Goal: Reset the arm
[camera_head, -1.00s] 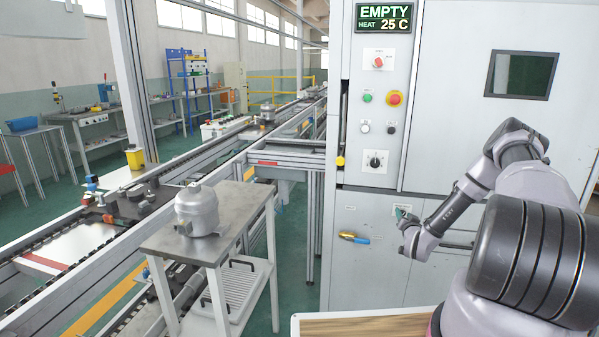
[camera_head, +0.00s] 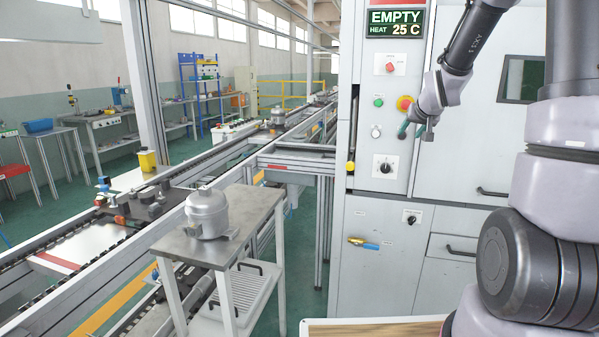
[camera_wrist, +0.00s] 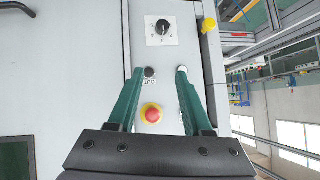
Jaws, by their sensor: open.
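My gripper (camera_head: 411,131) is in front of the grey machine cabinet (camera_head: 388,275), beside its control panel. In the wrist view its two green fingers (camera_wrist: 160,85) are spread apart with nothing between them. The red-and-yellow emergency button (camera_wrist: 151,114) and a black button (camera_wrist: 150,72) show in the gap between the fingers. A white button (camera_wrist: 183,69) is at one fingertip; I cannot tell whether they touch. The black rotary knob (camera_wrist: 162,27) lies beyond the fingertips. The cabinet display (camera_head: 395,23) reads EMPTY, HEAT 25 C.
A grey compressor (camera_head: 207,213) stands on a small metal table (camera_head: 262,205) left of the cabinet. A conveyor line (camera_head: 180,165) runs behind it. A wooden-topped surface (camera_head: 375,333) is at the bottom edge.

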